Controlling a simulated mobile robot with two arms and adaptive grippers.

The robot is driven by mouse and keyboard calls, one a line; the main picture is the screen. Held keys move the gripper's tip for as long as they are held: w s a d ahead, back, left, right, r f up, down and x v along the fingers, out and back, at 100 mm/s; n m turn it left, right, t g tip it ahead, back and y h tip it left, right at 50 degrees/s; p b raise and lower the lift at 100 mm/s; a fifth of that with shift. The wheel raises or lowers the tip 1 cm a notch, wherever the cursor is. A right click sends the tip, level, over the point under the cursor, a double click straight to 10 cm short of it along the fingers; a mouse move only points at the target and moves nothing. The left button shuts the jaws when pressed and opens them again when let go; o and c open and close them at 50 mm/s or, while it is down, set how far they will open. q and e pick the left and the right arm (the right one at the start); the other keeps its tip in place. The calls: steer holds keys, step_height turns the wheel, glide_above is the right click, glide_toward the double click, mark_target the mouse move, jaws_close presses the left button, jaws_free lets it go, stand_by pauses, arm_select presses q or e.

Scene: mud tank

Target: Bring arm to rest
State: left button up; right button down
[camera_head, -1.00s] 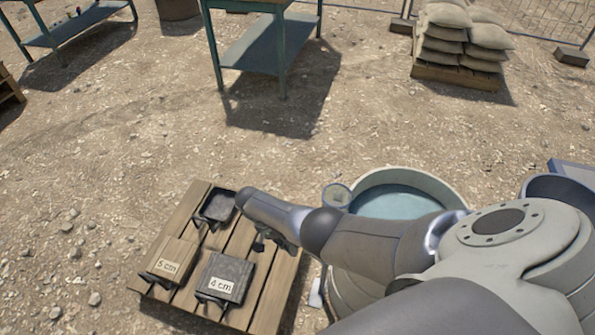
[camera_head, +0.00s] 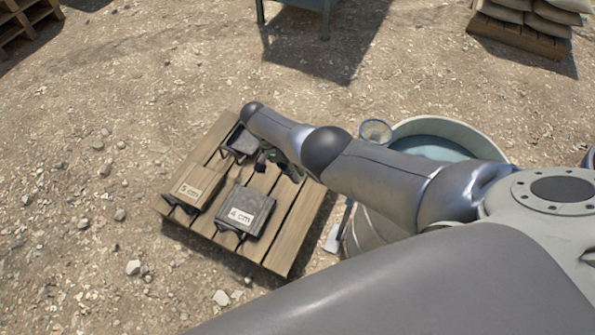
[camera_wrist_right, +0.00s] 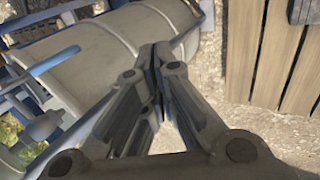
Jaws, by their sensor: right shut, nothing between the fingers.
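My right arm (camera_head: 390,183) reaches from the lower right across the tank towards the pallet. My right gripper (camera_head: 270,158) hangs under the end of this arm, above the pallet's upper right side and partly hidden by the arm. In the right wrist view its fingers (camera_wrist_right: 160,57) are together with nothing between them. Beyond them lie the ground, the pallet's planks and a pale rounded drum-like body (camera_wrist_right: 105,55). My left gripper is not in view.
The wooden pallet (camera_head: 287,235) carries a box marked 5 cm (camera_head: 197,187), one marked 4 cm (camera_head: 244,212) and a dark one (camera_head: 240,143). A round tank (camera_head: 478,137) holds bluish liquid, with a clear round cup (camera_head: 375,131) near its rim. Open gravel lies left.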

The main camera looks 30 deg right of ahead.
steer(key=s+f+n+t+y, duration=0.1)
steer(key=s+f+n, duration=0.2)
steer(key=s+f, duration=0.75)
steer(key=s+f+n+t+y, duration=0.1)
steer(key=s+f+n, duration=0.3)
steer(key=s+f, duration=0.65)
steer(key=s+f+n+t+y, duration=0.1)
steer(key=s+f+n+t, duration=0.1)
steer(key=s, duration=0.8)
steer(key=s+f+n+t, duration=0.1)
steer(key=s+f+n, duration=0.2)
steer(key=s+f, duration=0.4)
steer(key=s, duration=0.4)
steer(key=shift+s+d+n+t+y, duration=0.15)
steer(key=shift+d+n+t+y, duration=0.1)
steer(key=shift+n+t+y, duration=0.15)
steer(key=shift+f, duration=0.1)
